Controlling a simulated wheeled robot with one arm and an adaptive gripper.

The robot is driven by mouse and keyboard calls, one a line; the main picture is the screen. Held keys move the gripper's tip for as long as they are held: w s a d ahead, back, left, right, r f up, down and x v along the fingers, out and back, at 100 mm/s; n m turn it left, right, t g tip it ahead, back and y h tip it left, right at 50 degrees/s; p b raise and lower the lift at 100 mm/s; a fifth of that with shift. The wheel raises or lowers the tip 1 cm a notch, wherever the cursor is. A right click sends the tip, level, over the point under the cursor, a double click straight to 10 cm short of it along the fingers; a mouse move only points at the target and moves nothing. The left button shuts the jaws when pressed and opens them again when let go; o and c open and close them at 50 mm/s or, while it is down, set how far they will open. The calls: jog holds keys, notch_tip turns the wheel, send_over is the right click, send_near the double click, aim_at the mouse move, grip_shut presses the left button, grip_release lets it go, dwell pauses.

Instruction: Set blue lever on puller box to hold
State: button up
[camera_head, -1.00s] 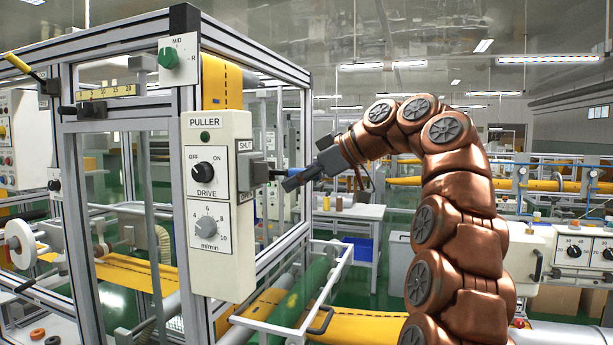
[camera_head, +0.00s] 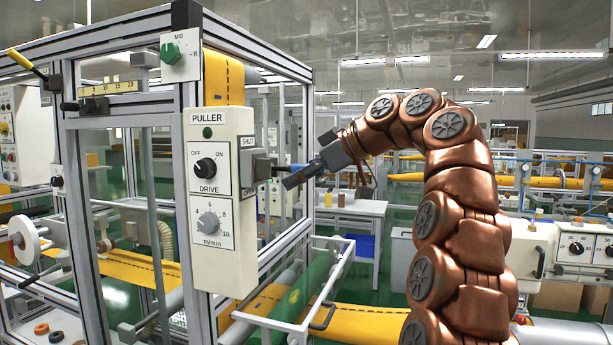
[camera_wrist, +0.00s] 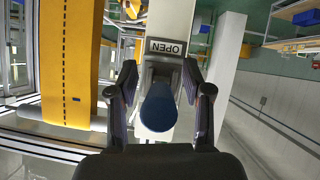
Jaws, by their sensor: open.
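The puller box (camera_head: 221,262) is a cream panel on the frame's corner post, with a black DRIVE knob and a grey m/min dial. A grey lever block (camera_head: 261,168) sits on its right side, between a SHUT label above and a partly hidden label below. The blue lever (camera_head: 297,167) points right from this block, mostly hidden by my gripper (camera_head: 288,181). In the wrist view, the blue lever (camera_wrist: 158,106) lies between the two open fingers of my gripper (camera_wrist: 159,78), with a gap visible on each side. An upside-down OPEN label (camera_wrist: 166,47) shows beyond it.
A green MID/R selector (camera_head: 171,53) sits above the box. A metal rail with a dark handle (camera_head: 322,316) juts out below my gripper. Yellow felt (camera_head: 365,325) runs along the bottom.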

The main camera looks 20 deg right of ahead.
jog(key=shift+d+r, duration=0.1)
jog(key=shift+v, duration=0.9)
jog(key=shift+s+d+r, duration=0.25)
jog(key=shift+s+d, duration=0.1)
jog(key=shift+s, duration=0.2)
jog(key=s+d, duration=0.7)
jog(key=s, duration=0.1)
jog(key=shift+d, duration=0.35)
jog(key=shift+s+d, duration=0.15)
jog(key=shift+s, duration=0.05)
dwell(0.6)
